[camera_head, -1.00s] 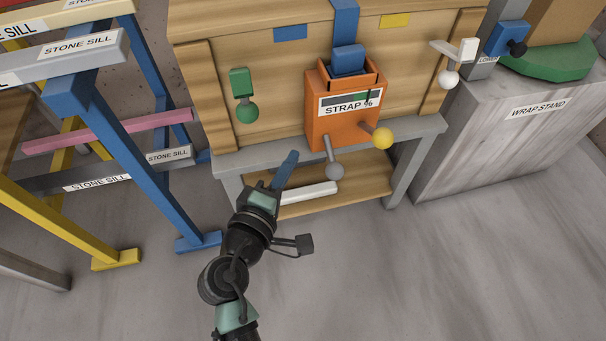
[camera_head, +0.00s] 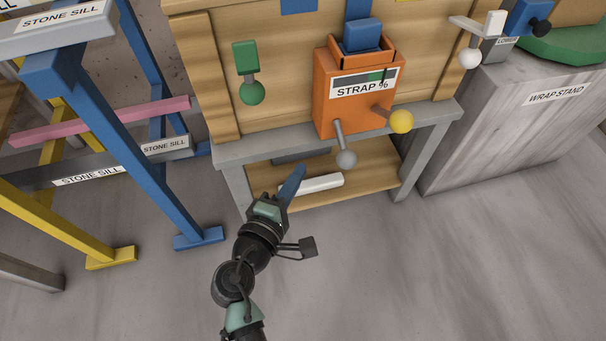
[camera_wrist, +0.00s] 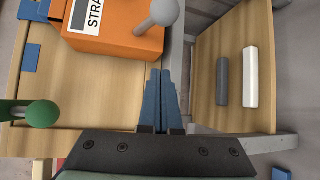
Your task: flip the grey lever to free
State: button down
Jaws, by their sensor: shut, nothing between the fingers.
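The grey lever (camera_head: 341,137) has a round ball end and hangs down from the front of the orange STRAP % box (camera_head: 332,107). In the wrist view the grey lever's ball (camera_wrist: 164,12) shows at the top edge, beyond my fingertips. My gripper (camera_head: 299,170) has blue fingers, pressed together and empty. It is below and left of the ball in the head view, apart from it. The closed fingertips (camera_wrist: 161,72) point toward the orange box in the wrist view. A yellow-ball lever (camera_head: 400,121) sits on the box's right side.
A green-ball lever (camera_head: 251,90) is on the wooden crate (camera_head: 290,60) and a white-ball lever (camera_head: 470,55) at right. Below the bench top, a shelf (camera_head: 377,175) carries a white bar (camera_head: 318,183) and a dark grey bar (camera_wrist: 222,82). A blue trestle (camera_head: 140,150) stands left.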

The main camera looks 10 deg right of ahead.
aim_at(342, 143)
jog(key=b+x, duration=0.2)
jog(key=x, duration=0.5)
jog(key=shift+d+f, duration=0.1)
jog(key=shift+f, duration=0.1)
jog(key=shift+w+d, duration=0.1)
jog(key=shift+d, duration=0.3)
jog(key=shift+s+d+r, duration=0.25)
jog(key=shift+s+d, duration=0.2)
jog(key=shift+s, duration=0.25)
jog(key=shift+s+d+r, duration=0.25)
jog(key=shift+s+d, duration=0.2)
jog(key=shift+s, duration=0.3)
jog(key=shift+r, duration=0.15)
jog(key=shift+r+g+p, duration=0.1)
jog(key=shift+g+p, duration=0.3)
jog(key=shift+p, duration=0.5)
jog(key=shift+s+r+n+g+y+p, duration=0.25)
jog(key=shift+r+n+g+p, duration=0.2)
jog(key=shift+p, duration=2.1)
